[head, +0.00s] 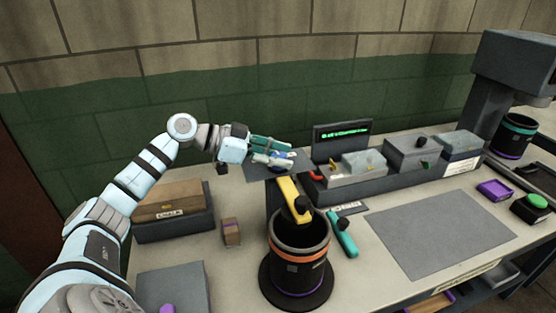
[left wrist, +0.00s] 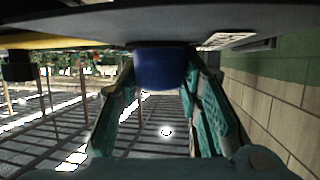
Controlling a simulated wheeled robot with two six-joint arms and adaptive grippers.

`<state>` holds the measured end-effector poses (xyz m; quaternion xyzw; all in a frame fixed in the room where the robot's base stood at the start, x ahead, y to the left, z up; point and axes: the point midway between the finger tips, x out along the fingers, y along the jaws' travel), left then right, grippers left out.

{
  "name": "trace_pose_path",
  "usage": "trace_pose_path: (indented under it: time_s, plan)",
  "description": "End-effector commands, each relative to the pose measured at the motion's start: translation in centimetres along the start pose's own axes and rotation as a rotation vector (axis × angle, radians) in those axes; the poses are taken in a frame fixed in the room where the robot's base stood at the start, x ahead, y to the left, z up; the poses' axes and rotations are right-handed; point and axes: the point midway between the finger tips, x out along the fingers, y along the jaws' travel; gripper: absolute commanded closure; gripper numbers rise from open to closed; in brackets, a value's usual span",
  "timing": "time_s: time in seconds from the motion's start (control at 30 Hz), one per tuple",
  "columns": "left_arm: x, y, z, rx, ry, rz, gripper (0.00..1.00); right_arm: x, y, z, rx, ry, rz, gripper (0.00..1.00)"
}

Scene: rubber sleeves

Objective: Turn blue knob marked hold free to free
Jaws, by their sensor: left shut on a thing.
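The blue knob (left wrist: 160,68) sits between the two teal fingers of my left gripper (left wrist: 160,95) in the left wrist view. It stands out from a dark grey panel (left wrist: 150,20) along the top of that view. My left gripper (head: 275,151) is shut on the knob, with a finger on each side. In the head view the fingers largely hide the knob, and only a bit of blue shows. A pale label (left wrist: 229,39) is on the panel, but its words are unreadable. I cannot tell which way the knob points. My right gripper is not in view.
Boxes stand at left; a grey mat (head: 440,232) lies bare at right.

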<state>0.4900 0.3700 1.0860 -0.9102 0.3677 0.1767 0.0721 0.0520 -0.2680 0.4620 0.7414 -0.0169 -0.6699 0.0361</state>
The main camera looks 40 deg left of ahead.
Motion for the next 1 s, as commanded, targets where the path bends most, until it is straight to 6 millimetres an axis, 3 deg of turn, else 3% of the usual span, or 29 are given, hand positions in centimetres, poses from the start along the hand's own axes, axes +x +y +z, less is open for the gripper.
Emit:
trace_pose_path:
  time_s: [0.2,0.5,1.0]
  plan:
    - [0.1,0.0,-0.3,0.071,0.005,0.183,0.96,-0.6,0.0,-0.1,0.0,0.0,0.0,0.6]
    - [0.2,0.1,0.0,0.153,0.001,0.376,0.96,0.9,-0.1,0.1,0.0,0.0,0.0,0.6]
    - [0.0,0.1,0.2,0.188,-0.009,0.472,0.96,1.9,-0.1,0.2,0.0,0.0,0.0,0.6]
